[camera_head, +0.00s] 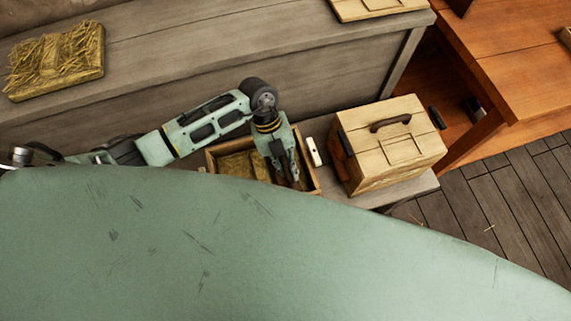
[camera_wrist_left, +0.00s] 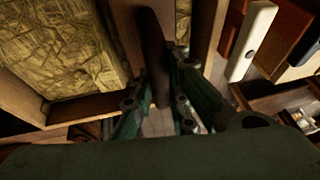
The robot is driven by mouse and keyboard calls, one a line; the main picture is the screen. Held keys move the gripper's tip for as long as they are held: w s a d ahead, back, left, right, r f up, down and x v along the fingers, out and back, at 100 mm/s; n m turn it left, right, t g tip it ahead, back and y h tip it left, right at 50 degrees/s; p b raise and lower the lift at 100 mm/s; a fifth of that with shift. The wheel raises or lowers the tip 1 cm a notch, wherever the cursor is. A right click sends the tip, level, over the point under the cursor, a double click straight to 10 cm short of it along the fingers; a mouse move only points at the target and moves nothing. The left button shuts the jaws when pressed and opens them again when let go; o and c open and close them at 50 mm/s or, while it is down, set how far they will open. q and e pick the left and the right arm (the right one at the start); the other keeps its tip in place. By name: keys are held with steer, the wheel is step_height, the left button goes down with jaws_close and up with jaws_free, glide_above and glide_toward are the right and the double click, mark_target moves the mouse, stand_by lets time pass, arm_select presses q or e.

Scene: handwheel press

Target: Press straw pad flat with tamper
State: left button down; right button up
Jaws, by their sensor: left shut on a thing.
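An open wooden box (camera_head: 211,161) stands on the low bench, with a flat straw pad (camera_head: 238,166) in its left part. The pad also shows large at the upper left of the left wrist view (camera_wrist_left: 60,45). My left gripper (camera_head: 291,178) points down over the right part of the box, beside the pad. In the left wrist view its fingers (camera_wrist_left: 158,108) are shut on a dark brown bar (camera_wrist_left: 153,50), which looks like the tamper's handle. The tamper's lower end is hidden, so I cannot tell whether it touches anything. My right gripper is out of view.
A white piece with a dark spot (camera_head: 313,152) stands just right of the box. A lidded wooden case (camera_head: 390,145) with a dark handle is farther right. A loose straw pad (camera_head: 55,62) lies on the upper bench (camera_head: 200,40). My green body covers the foreground.

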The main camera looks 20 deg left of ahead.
arm_select(q)
steer(key=shift+s+a+f, duration=0.1)
steer(key=shift+s+f, duration=0.1)
stand_by(0.3)
step_height(320, 180, up, 10)
steer(key=p, duration=0.9)
steer(key=shift+w+r+p, duration=0.1)
steer(key=shift+w+p, duration=0.05)
steer(key=shift+p, duration=0.15)
